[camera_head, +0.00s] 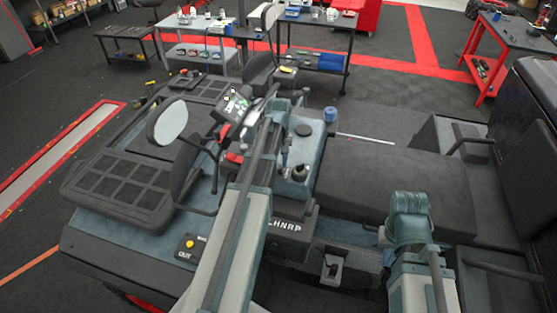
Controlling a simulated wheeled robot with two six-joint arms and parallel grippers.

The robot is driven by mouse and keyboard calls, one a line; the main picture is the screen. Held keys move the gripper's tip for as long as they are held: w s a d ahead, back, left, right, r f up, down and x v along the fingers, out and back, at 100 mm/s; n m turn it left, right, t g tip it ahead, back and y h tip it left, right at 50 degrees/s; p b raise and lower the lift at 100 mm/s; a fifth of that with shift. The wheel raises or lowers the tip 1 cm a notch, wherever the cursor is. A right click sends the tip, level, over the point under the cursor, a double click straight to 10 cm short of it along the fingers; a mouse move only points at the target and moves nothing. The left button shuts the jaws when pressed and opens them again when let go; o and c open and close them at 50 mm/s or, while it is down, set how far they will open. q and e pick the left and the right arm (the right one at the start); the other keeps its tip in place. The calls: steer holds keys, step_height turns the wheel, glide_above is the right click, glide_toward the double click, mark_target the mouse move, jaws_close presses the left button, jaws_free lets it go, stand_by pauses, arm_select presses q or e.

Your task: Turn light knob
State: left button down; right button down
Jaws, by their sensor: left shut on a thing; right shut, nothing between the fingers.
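My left arm reaches up across the middle of the view to the vehicle's dashboard (232,103). My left gripper (266,97) is small at its far end, beside the dashboard. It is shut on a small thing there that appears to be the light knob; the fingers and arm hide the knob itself. My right arm stands at the lower right, over the vehicle's floor and seat edge. Its gripper does not show.
A teal console (298,165) with a black stick is just right of my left arm. The dark seat (380,178) lies to the right. A small box with a yellow button (189,244) sits at the lower left.

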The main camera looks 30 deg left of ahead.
mark_target(279, 167)
stand_by(0.5)
arm_select(q)
steer(key=c, duration=0.5)
jaws_free()
step_height(279, 167, up, 15)
steer(key=p, duration=1.5)
steer(key=shift+d, duration=0.1)
